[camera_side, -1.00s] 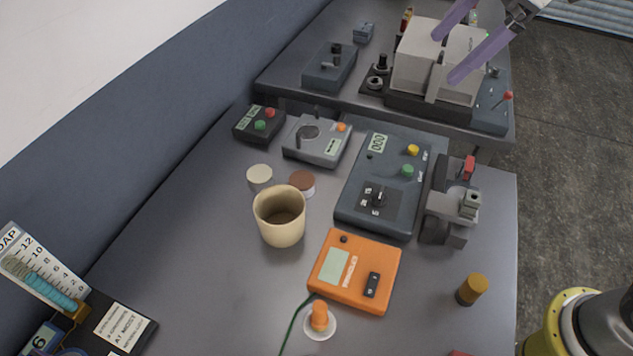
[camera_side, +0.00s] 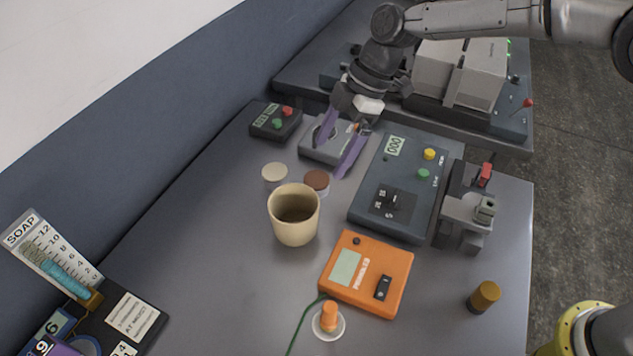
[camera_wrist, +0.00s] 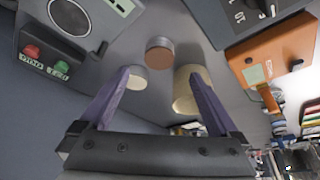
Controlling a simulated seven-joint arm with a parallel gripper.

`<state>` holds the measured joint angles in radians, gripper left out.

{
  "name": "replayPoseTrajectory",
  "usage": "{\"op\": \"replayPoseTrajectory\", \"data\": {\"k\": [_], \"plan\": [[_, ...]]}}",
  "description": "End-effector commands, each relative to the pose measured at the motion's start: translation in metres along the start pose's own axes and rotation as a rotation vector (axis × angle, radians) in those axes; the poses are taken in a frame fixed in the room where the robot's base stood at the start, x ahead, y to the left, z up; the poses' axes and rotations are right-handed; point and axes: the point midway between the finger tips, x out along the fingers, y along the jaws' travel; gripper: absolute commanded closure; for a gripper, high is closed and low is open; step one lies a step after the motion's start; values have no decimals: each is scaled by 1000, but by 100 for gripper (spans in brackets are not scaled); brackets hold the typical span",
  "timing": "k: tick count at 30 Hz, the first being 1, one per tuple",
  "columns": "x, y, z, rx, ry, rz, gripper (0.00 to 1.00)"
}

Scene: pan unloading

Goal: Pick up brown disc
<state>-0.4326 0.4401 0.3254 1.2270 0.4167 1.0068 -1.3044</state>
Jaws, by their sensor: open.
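The brown disc (camera_side: 317,179) is the top of a short, round piece on the table, just behind the beige cup (camera_side: 294,222). In the wrist view the brown disc (camera_wrist: 159,54) lies ahead, roughly midway between the two fingers. My gripper (camera_side: 334,156) is open and empty, with two purple fingers pointing down over the grey dial box, behind the disc and apart from it. In the wrist view my gripper (camera_wrist: 163,78) shows its fingers spread wide. A cream disc (camera_side: 275,174) stands just left of the brown disc.
A grey dial box (camera_side: 317,150) lies under my gripper. A dark control box (camera_side: 410,205) is to the right of the disc, and an orange meter (camera_side: 367,273) is in front. A small box with buttons (camera_side: 274,121) is behind left. The table left of the cup is clear.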

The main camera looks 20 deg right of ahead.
Motion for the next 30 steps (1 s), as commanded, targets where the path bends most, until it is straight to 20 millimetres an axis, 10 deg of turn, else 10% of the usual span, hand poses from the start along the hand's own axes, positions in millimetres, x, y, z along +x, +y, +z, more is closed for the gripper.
{"op": "replayPoseTrajectory", "data": {"k": [27,30], "plan": [[71,2,3,1,0,1,3],[71,2,3,1,0,1,18]]}}
